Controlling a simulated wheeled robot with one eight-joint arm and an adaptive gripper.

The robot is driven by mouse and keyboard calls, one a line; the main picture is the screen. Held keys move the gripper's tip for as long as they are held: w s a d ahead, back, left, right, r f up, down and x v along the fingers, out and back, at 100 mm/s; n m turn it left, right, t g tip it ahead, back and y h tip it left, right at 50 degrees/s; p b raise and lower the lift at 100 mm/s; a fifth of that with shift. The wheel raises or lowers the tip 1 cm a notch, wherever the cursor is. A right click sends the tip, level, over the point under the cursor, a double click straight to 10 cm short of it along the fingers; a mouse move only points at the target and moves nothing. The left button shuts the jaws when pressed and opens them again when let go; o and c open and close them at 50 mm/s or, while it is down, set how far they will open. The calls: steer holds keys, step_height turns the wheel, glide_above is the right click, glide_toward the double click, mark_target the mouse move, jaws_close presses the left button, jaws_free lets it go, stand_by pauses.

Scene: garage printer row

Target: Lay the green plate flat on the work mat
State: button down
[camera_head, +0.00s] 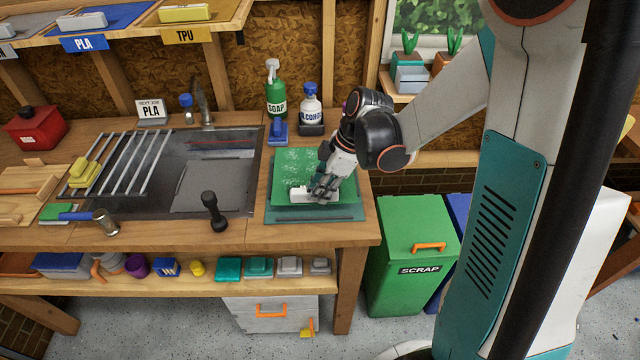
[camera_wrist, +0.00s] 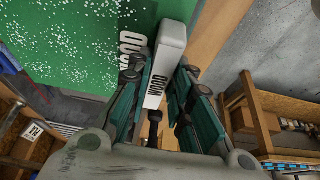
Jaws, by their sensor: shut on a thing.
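The green plate (camera_head: 293,163), speckled with white, is over the work mat (camera_head: 285,216) on the right end of the bench. The mat's front and side borders show around it. The plate also fills the upper left of the wrist view (camera_wrist: 70,40). My gripper (camera_head: 322,190) is at the plate's front part, pointing down. In the wrist view my gripper (camera_wrist: 157,92) is shut on a white, marked grip block (camera_wrist: 172,50) at the plate's edge. I cannot tell whether the plate's underside touches the mat.
A soap bottle (camera_head: 276,92), an alcohol bottle (camera_head: 311,105) and a blue item (camera_head: 278,132) stand behind the mat. A sink (camera_head: 170,200) with a rack is to the left. A green scrap bin (camera_head: 405,240) stands right of the bench edge.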

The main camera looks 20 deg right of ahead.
stand_by(0.4)
steer(key=shift+f+b, duration=1.35)
steer(key=shift+f, duration=0.15)
steer(key=shift+f+b, duration=0.35)
steer(key=shift+b, duration=0.15)
stand_by(0.4)
steer(key=c, duration=1.4)
jaws_free()
steer(key=shift+o, duration=0.2)
steer(key=shift+r, duration=0.15)
steer(key=v, duration=1.1)
steer(key=shift+r, duration=0.4)
